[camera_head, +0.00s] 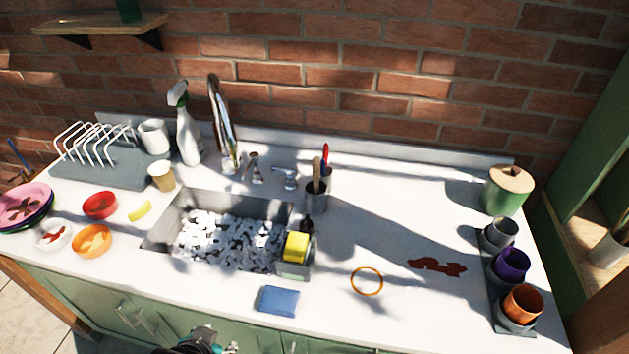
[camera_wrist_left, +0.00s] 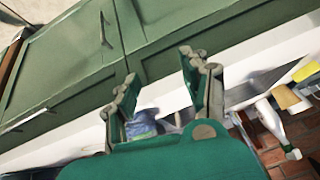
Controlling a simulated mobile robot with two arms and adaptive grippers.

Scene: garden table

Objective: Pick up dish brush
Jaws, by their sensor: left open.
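A metal holder (camera_head: 316,198) stands on the counter just right of the sink, with upright handles in it. One handle is wooden (camera_head: 316,170) and one is red (camera_head: 325,155). Either may belong to the dish brush; the heads are hidden or too small to tell. My left gripper (camera_head: 205,345) shows at the bottom edge, in front of the cabinet and well short of the holder. In the left wrist view its two fingers (camera_wrist_left: 158,66) are spread with nothing between them; cabinet doors lie beyond. My right gripper is not in view.
The sink (camera_head: 165,238) holds whitish clutter. A caddy (camera_head: 296,270) with a yellow sponge (camera_head: 296,245) and a blue sponge (camera_head: 278,301) lie near its front right. The faucet (camera_head: 222,125) and spray bottle (camera_head: 187,130) stand behind. An orange ring (camera_head: 367,281) lies on mostly clear counter.

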